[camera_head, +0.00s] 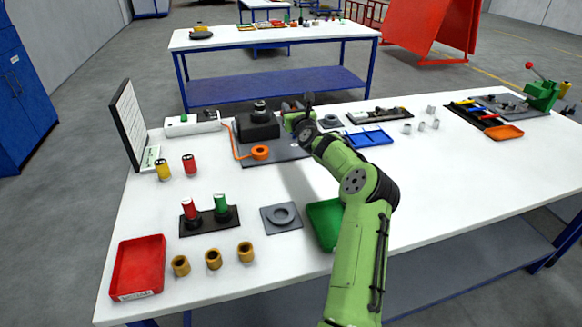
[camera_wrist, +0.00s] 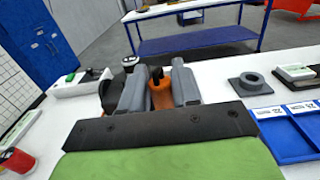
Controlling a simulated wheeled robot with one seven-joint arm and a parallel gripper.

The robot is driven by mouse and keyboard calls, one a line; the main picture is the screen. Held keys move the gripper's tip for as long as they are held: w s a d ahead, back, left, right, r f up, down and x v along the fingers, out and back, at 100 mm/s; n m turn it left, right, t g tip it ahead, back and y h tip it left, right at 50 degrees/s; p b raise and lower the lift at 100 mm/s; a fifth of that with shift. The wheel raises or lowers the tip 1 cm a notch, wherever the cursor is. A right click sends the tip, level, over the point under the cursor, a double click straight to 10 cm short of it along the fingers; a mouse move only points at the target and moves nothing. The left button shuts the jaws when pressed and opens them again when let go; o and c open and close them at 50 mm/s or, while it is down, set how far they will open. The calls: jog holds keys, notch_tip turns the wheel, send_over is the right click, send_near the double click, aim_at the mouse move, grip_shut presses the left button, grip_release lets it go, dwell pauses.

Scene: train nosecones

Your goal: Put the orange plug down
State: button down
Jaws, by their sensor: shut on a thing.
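In the wrist view, the orange plug (camera_wrist: 161,95), with a dark top, is between the two grey fingers of my gripper (camera_wrist: 159,82). The fingers are shut on it. In the head view my gripper (camera_head: 294,108) is above the far part of the dark mat (camera_head: 285,153), right of a black block with a knob (camera_head: 258,124). The plug is not clearly visible there, and its height above the mat cannot be told. An orange ring-shaped piece with an orange cable (camera_head: 260,153) lies on the mat, nearer the camera.
A white power strip (camera_head: 192,123) stands left of the black block. A grey flanged ring (camera_head: 331,121) and a blue tray (camera_head: 369,138) lie to the right. A green tray (camera_head: 325,222) is beside my arm.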

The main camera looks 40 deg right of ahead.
notch_tip(320, 180, down, 11)
jog(key=b, duration=0.3)
jog(key=shift+b, duration=0.35)
jog(key=c, duration=0.8)
grip_release()
jog(key=shift+c, duration=0.2)
jog(key=shift+s, duration=0.2)
jog(key=p+v, duration=0.1)
jog(key=v, duration=1)
jog(key=shift+s+a+r, duration=0.1)
jog(key=shift+s+a, duration=0.1)
jog(key=shift+s, duration=0.1)
